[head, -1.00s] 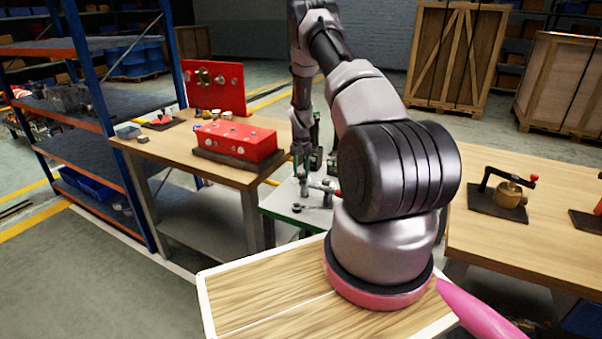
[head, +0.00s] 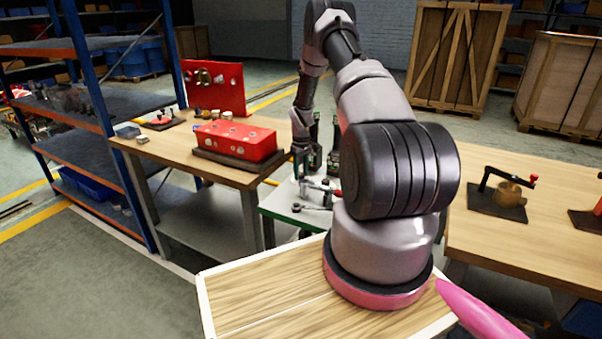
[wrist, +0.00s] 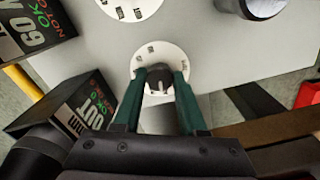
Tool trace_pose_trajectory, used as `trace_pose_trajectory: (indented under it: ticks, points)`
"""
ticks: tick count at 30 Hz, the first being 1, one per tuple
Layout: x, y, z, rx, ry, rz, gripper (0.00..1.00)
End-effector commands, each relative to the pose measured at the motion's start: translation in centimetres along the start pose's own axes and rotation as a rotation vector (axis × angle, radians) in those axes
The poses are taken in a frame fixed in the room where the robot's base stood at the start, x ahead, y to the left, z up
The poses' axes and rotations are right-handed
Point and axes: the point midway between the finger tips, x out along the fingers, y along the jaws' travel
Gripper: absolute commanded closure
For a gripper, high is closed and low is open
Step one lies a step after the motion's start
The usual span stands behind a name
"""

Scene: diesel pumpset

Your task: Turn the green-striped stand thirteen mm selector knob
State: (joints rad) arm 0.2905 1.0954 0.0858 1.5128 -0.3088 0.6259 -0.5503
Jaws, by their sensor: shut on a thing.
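A black selector knob (wrist: 158,82) with a pale pointer line sits on a round white dial plate (wrist: 163,50) in the wrist view. My gripper (wrist: 160,72) has its two dark green fingers shut on the knob, one on each side. The dial's small markings are too blurred to read. In the head view, my gripper (head: 303,170) is low over the back of a pale stand (head: 275,204) with a green front edge. The knob cannot be made out there.
A second white dial (wrist: 128,8) and a dark cylinder (wrist: 250,6) lie beyond the knob. Dark sign boxes (wrist: 80,105) stand close at left. A clamp-like tool (head: 318,188) lies on the stand. A bench with a red block (head: 235,140) is at left, another bench (head: 480,240) at right.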

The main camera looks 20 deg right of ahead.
Motion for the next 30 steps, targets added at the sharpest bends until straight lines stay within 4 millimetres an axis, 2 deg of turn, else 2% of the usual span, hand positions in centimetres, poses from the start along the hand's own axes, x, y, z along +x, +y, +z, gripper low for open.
trace_pose_trajectory:
  ticks: [9,25,26,27,28,30]
  points:
    - [-0.02,0.07,-0.02,-0.115,0.0,0.001,1.0]
    - [-0.02,0.05,-0.02,-0.135,0.001,0.001,1.0]
    - [-0.02,0.05,-0.02,-0.135,0.001,0.001,0.51]
    - [-0.02,0.05,-0.02,-0.134,0.0,0.001,0.36]
    - [-0.02,0.05,-0.02,-0.134,0.0,0.001,0.29]
    - [-0.01,0.05,-0.02,-0.134,0.0,0.001,0.29]
